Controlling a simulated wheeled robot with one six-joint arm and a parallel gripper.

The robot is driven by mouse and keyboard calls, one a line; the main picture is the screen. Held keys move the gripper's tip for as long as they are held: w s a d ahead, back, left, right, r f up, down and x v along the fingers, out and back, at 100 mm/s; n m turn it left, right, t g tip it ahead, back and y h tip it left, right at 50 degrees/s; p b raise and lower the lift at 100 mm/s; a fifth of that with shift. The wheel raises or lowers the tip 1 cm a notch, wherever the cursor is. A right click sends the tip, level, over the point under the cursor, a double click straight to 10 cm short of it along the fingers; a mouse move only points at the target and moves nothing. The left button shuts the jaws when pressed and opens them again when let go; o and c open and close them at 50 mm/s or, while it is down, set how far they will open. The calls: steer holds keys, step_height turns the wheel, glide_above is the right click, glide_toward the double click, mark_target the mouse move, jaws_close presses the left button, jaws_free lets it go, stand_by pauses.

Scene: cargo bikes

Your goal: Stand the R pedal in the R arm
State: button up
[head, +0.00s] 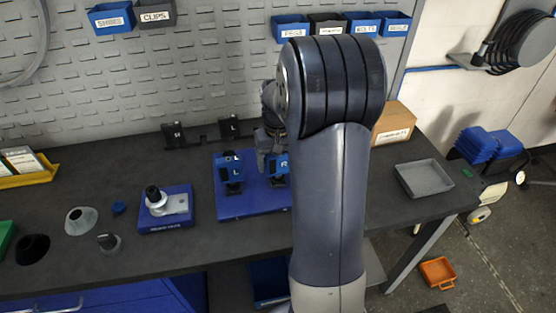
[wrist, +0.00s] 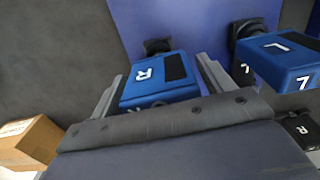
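The R pedal (wrist: 160,80) is a blue block with a white R and a black patch, on a blue board (head: 225,207). It also shows in the head view (head: 280,164), partly behind my arm. My gripper (wrist: 165,75) is at the R pedal, with one finger on each side and slight gaps, so it looks open. In the head view my gripper (head: 265,155) is partly hidden. At the back edge stands a black holder (head: 229,127); it also shows in the wrist view with a white R (wrist: 303,130) and looks like the R arm.
A blue L pedal (head: 231,172) stands close beside the R pedal. Another black holder (head: 174,136) is at the back left. A blue fixture (head: 165,222) is left of the board. A cardboard box (head: 394,123) and a grey tray (head: 423,178) are on the right.

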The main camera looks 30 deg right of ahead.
steer(key=shift+o, duration=1)
step_height(320, 180, up, 11)
steer(key=shift+f, duration=0.1)
steer(key=shift+f, duration=0.1)
step_height(320, 180, down, 10)
steer(key=shift+f, duration=0.25)
steer(key=shift+r, duration=0.15)
steer(key=shift+r, duration=0.1)
